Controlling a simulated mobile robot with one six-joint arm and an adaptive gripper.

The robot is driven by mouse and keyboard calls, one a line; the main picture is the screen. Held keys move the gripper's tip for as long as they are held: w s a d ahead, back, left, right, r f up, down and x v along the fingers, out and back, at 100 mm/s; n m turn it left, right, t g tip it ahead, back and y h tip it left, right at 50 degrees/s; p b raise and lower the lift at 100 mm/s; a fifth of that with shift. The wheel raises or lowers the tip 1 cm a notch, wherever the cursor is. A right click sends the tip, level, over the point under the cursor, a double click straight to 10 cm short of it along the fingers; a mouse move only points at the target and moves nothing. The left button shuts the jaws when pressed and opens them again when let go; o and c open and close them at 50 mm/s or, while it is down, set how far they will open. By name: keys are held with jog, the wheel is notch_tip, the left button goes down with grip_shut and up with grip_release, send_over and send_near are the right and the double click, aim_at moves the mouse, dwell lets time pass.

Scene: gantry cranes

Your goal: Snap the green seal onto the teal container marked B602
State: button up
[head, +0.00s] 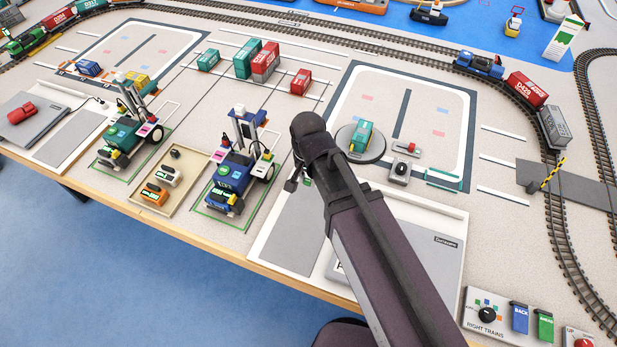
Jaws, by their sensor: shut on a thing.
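My arm reaches up from the bottom right and bends down at its dark joint. My gripper (296,184) shows only in part beside the arm, low over the grey pad. A small green piece (307,182) shows at it, apparently the green seal in its jaws; the arm hides most of this. A teal container (360,134) with a yellow part beside it sits on the round grey turntable (379,152), right of my gripper. More teal containers stand at the back, one low (208,60) and one by a red stack (242,59). I cannot read B602 on any.
Two toy gantry cranes, one green (122,135) and one blue (232,178), stand left of my arm. A red container (301,82) stands behind. A grey knob box (400,171) is beside the turntable. Train tracks curve along the right.

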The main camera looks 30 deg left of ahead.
jog(key=shift+w+r, duration=0.2)
jog(key=shift+w, duration=0.35)
jog(key=w+d+r+p, duration=0.2)
jog(key=w+r+p, duration=0.15)
jog(key=w, duration=0.75)
notch_tip(320, 180, up, 2)
jog(key=p, duration=0.3)
send_over(360, 138)
jog(key=shift+r, duration=0.1)
jog(key=shift+b, duration=0.35)
jog(key=shift+f+b, duration=2.45)
jog(key=shift+f, duration=0.15)
jog(key=shift+f+b, duration=0.4)
jog(key=o, duration=0.8)
